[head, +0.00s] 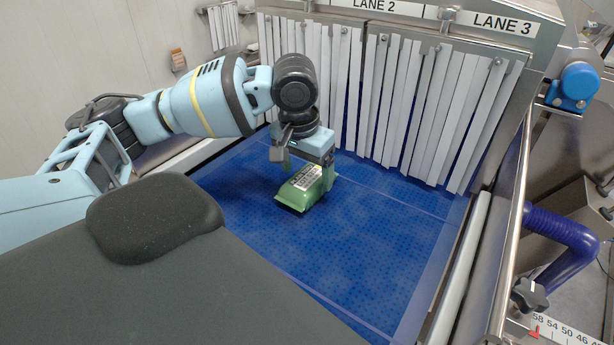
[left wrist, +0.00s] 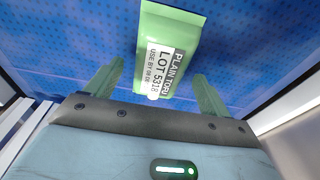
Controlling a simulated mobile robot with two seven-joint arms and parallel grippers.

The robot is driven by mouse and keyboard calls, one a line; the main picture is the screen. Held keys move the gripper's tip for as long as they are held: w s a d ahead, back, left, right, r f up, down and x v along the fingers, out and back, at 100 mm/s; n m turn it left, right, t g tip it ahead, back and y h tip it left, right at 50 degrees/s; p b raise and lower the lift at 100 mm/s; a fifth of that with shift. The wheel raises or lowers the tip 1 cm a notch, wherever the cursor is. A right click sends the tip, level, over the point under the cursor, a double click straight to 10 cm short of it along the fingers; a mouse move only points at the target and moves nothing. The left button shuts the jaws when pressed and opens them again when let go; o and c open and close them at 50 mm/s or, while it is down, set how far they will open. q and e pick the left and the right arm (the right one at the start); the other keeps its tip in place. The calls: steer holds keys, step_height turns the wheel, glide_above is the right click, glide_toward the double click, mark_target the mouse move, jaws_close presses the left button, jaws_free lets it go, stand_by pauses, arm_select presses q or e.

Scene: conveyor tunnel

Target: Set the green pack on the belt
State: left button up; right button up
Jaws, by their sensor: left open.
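The green pack (head: 299,193) lies on the blue belt (head: 365,225), its white label facing up. In the left wrist view the pack (left wrist: 170,25) shows a label reading "PLAIN TOFU" and "LOT 5318". My left gripper (head: 307,175) is open, pointing down right over the pack. In the left wrist view the open left gripper (left wrist: 156,92) has one green finger on each side of the pack's near end, with a gap on both sides. Most of the pack extends beyond the fingertips in that view. My right gripper is not in view.
White strip curtains (head: 400,105) hang behind the belt under the lane 2 and lane 3 signs (head: 503,24). A metal side rail (head: 510,215) bounds the belt on the right. The belt in front and right of the pack is clear.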

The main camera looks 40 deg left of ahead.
mark_target(301, 184)
arm_select(q)
step_height(301, 184, up, 10)
steer(key=s, duration=0.1)
steer(key=shift+s+f, duration=0.25)
steer(key=shift+d, duration=0.1)
